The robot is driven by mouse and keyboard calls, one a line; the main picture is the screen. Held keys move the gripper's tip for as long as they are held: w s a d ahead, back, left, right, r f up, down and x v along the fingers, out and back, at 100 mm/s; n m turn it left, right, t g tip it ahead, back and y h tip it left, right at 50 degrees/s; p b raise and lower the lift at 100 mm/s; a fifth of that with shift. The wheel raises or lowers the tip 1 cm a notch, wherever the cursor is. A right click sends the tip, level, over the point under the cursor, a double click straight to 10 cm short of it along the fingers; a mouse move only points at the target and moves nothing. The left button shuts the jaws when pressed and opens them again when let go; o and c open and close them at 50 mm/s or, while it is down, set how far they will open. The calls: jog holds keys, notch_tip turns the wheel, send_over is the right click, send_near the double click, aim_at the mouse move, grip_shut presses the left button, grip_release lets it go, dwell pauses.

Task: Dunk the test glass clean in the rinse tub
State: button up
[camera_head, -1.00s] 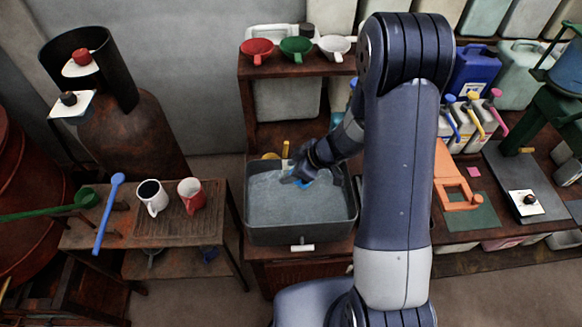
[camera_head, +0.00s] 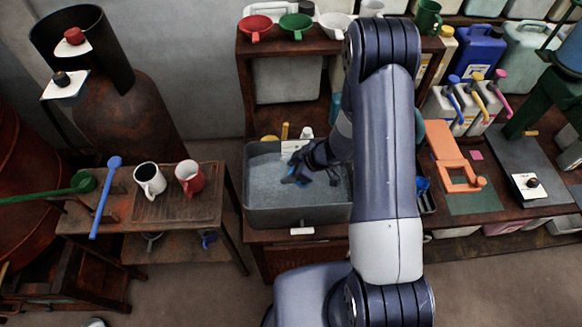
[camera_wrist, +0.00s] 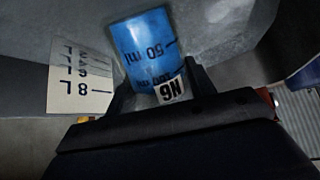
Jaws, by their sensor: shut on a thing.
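The test glass, a blue cylinder (camera_wrist: 146,44) with dark volume marks and a small white tag, sits between my gripper's fingers (camera_wrist: 155,88) in the wrist view. My gripper (camera_head: 298,172) is shut on it. In the head view only a small blue part of the glass (camera_head: 292,179) shows; my gripper hides the rest. The rinse tub (camera_head: 300,215) is a grey rectangular basin on the low bench. The glass and gripper are over or inside the tub's opening. I cannot tell whether the glass touches the liquid.
A white scale label (camera_wrist: 80,82) shows on the tub's wall. A side table (camera_head: 140,215) at left holds a white mug (camera_head: 149,181) and a red mug (camera_head: 188,178). A shelf (camera_head: 285,48) with coloured funnels stands behind the tub. Several pump bottles (camera_head: 470,103) stand at right.

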jog(key=shift+f+b, duration=2.1)
jog(key=shift+f, duration=0.15)
jog(key=shift+f, duration=0.15)
notch_tip(320, 180, up, 6)
jog(key=p, duration=0.6)
jog(key=shift+p, duration=0.4)
notch_tip(320, 180, up, 12)
dwell(0.7)
jog(key=shift+f, duration=0.2)
